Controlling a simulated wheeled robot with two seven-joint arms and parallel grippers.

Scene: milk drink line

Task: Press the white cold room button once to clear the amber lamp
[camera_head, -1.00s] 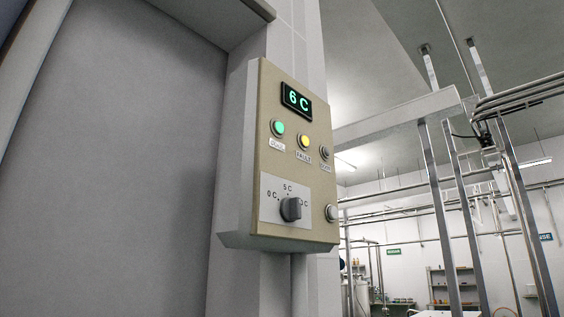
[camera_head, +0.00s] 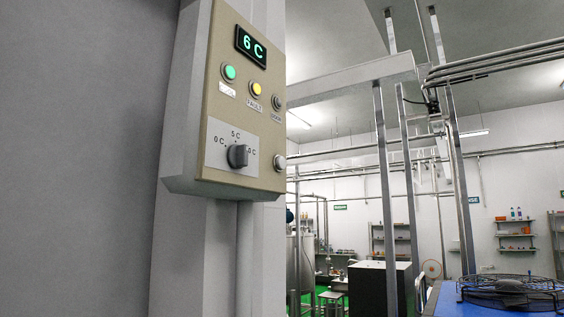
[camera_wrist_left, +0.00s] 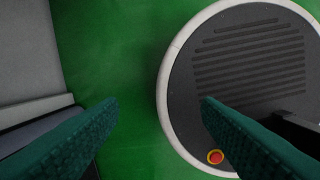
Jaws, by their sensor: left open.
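The beige control box (camera_head: 243,110) is fixed to the wall left of centre in the head view. Its display (camera_head: 251,46) reads 6 C. Below it a green lamp (camera_head: 229,72) and an amber lamp (camera_head: 256,88), labelled FAULT, are both lit, with a dark lamp (camera_head: 277,102) beside them. A grey dial (camera_head: 237,156) sits lower down. The white button (camera_head: 279,162) is at the lower right of the panel. My left gripper (camera_wrist_left: 160,105) shows only in the left wrist view, its two green fingers apart and nothing between them, above the floor. My right gripper is not in view.
A grey wall or door fills the left of the head view. Metal posts (camera_head: 383,190) and pipes stand to the right. A blue surface (camera_head: 452,302) bearing a round black wire guard (camera_head: 512,290) is at lower right. Green floor (camera_wrist_left: 130,60) shows in the wrist view.

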